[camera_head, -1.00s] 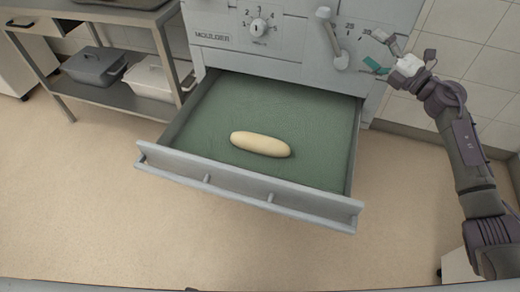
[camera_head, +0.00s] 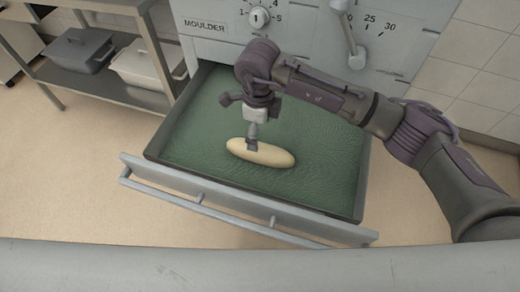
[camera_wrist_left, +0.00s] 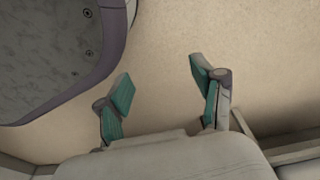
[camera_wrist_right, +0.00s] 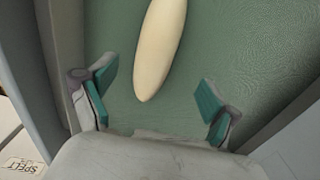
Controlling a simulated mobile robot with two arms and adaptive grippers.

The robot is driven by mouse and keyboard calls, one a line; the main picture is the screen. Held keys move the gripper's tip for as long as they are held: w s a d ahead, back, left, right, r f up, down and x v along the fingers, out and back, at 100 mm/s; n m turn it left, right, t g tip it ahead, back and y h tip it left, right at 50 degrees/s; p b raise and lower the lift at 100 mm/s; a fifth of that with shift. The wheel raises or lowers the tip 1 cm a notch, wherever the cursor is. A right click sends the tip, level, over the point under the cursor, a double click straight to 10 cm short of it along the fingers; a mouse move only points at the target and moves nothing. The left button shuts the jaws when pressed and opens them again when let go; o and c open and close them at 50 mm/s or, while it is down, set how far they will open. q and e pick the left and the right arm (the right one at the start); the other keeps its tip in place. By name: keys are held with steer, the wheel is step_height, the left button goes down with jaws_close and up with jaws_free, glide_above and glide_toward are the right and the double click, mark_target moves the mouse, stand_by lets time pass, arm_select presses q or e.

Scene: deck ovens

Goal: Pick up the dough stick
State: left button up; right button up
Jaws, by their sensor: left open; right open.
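The dough stick (camera_head: 272,155) is a pale, smooth, rounded loaf shape lying on the green lining of the open drawer (camera_head: 250,217) below the moulder. My right gripper (camera_head: 252,146) reaches over it from above, its lower part hiding a bit of the dough. In the right wrist view the dough stick (camera_wrist_right: 160,45) lies beyond the two spread fingers, its near end roughly between them, and nothing is in the open jaws (camera_wrist_right: 155,98). My left gripper (camera_wrist_left: 160,90) is open and empty over bare floor in the left wrist view. It does not show in the head view.
The drawer's raised front and side walls surround the dough. The moulder's front (camera_head: 300,35) with dial and lever rises behind. A metal shelf rack (camera_head: 100,85) with a grey lidded bin (camera_head: 76,52) and a pale bin (camera_head: 143,65) stands at left. The drawer floor is otherwise clear.

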mark_target(260, 148)
step_height(260, 148, down, 3)
steer(key=shift+f, duration=0.1)
steer(key=f, duration=0.4)
steer(key=shift+s+d, duration=0.1)
steer(key=shift+s, duration=0.25)
steer(key=shift+f, duration=0.55)
steer(key=c, duration=1.3)
steer(key=shift+w+r, duration=0.1)
steer(key=shift+c, duration=0.2)
